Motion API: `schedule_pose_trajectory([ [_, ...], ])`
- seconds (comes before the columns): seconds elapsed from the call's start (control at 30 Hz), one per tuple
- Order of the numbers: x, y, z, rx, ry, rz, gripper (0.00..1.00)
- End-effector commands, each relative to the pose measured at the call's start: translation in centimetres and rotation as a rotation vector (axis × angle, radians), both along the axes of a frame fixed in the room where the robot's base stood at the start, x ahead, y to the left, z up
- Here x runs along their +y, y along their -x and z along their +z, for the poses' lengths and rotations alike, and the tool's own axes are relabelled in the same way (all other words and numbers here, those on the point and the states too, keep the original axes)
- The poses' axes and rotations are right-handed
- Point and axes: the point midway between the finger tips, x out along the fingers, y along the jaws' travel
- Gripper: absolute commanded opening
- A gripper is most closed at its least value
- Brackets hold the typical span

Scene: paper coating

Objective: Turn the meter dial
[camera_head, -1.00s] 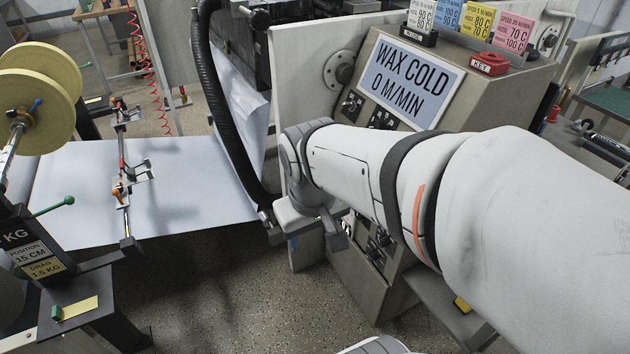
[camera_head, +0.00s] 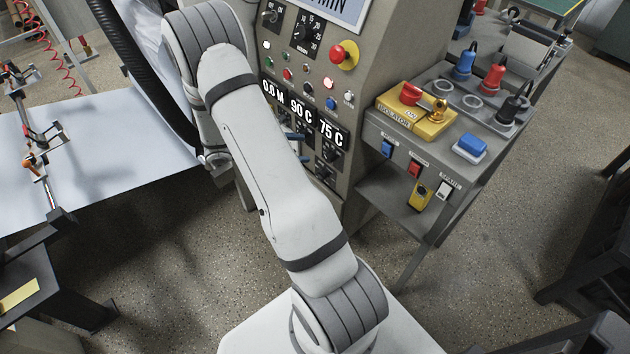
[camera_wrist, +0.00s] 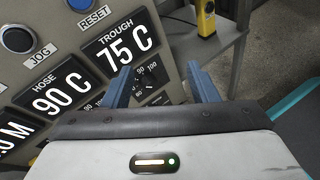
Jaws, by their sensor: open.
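The control panel carries white-on-black readouts: 0.0 M (camera_head: 273,91), 90 C (camera_head: 302,110) and 75 C (camera_head: 332,132). The wrist view shows the 0.0 M readout (camera_wrist: 14,132) at the left edge, its dial out of sight. A small black dial (camera_wrist: 150,78) with numbers around it lies below the TROUGH 75 C readout, partly behind the left finger. My gripper (camera_wrist: 160,66) is open and empty, its blue-grey fingers apart in front of the panel near this dial. In the head view my arm hides most of the gripper and the panel's lower left.
A round scaled knob (camera_head: 304,33) sits higher on the panel. To the right, a grey side shelf bears a yellow isolator box (camera_head: 416,112) and a blue block (camera_head: 471,146). A black hose (camera_head: 150,80) hangs at left.

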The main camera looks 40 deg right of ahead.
Motion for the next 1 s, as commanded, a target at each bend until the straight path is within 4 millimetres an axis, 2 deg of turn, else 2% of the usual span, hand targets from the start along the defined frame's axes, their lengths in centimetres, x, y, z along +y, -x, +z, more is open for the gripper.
schedule_pose_trajectory([
  [0.03, -0.6, -0.5, -2.9, 0.061, 0.031, 0.045, 0.53],
  [0.3, -2.7, -2.8, -15.1, 0.313, 0.181, 0.313, 0.53],
  [0.4, -2.8, -2.9, -19.2, 0.382, 0.219, 0.405, 0.53],
  [0.5, -2.8, -2.9, -22.4, 0.430, 0.246, 0.479, 0.53],
  [0.6, -2.7, -2.7, -24.5, 0.459, 0.263, 0.527, 0.53],
  [0.7, -2.8, -2.7, -25.5, 0.474, 0.271, 0.552, 0.53],
  [0.87, -4.2, -2.8, -25.7, 0.478, 0.273, 0.559, 0.53],
  [1.0, -6.6, -3.1, -25.7, 0.477, 0.272, 0.556, 0.53],
])
